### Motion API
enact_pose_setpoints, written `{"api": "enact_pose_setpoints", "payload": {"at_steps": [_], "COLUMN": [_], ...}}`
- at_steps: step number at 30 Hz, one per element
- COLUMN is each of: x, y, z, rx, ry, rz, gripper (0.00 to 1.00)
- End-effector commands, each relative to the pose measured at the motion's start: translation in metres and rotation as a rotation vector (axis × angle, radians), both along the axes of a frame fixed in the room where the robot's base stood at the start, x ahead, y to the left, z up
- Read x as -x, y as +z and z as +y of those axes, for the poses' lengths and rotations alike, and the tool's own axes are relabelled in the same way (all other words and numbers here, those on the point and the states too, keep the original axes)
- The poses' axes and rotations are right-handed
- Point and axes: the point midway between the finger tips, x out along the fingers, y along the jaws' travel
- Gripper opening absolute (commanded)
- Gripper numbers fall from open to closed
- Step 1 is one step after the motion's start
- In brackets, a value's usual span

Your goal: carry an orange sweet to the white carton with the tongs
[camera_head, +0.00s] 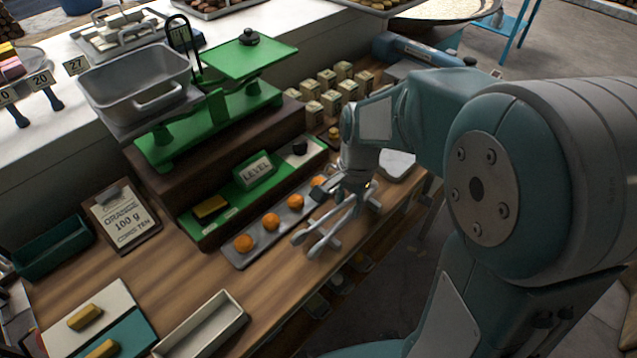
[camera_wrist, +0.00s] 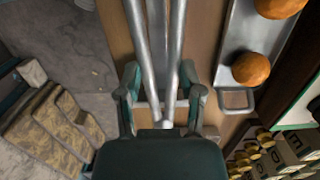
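Several orange sweets (camera_head: 270,221) sit in a row on a narrow grey tray (camera_head: 233,260) on the wooden counter; two also show at the upper right of the wrist view (camera_wrist: 250,69). My gripper (camera_head: 357,184) is closed around the metal tongs (camera_head: 325,238), just right of the tray. In the wrist view, its fingers (camera_wrist: 160,100) flank the two tong arms. The tong tips are apart, with no sweet between them, and point toward the front of the counter. An open, long white carton (camera_head: 203,325) stands at the front left, empty as far as I can see.
A green scale (camera_head: 215,110) with a grey pan (camera_head: 135,83) stands on a dark wooden block behind the tray. An order card (camera_head: 122,217) lies at left. Small cream boxes (camera_head: 330,95) stand at the back. Bare counter lies between the tray and carton.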

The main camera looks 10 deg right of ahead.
Motion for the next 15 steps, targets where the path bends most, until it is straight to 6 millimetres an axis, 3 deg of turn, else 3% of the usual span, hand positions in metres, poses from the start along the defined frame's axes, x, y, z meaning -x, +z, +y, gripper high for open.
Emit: {"api": "enact_pose_setpoints", "payload": {"at_steps": [5,15], "x": [0.0,0.0], "y": [0.003,0.046], "z": [0.0,0.0], "rx": [0.0,0.0], "ry": [0.0,0.0], "rz": [0.0,-0.003], "gripper": [0.41,0.41]}}
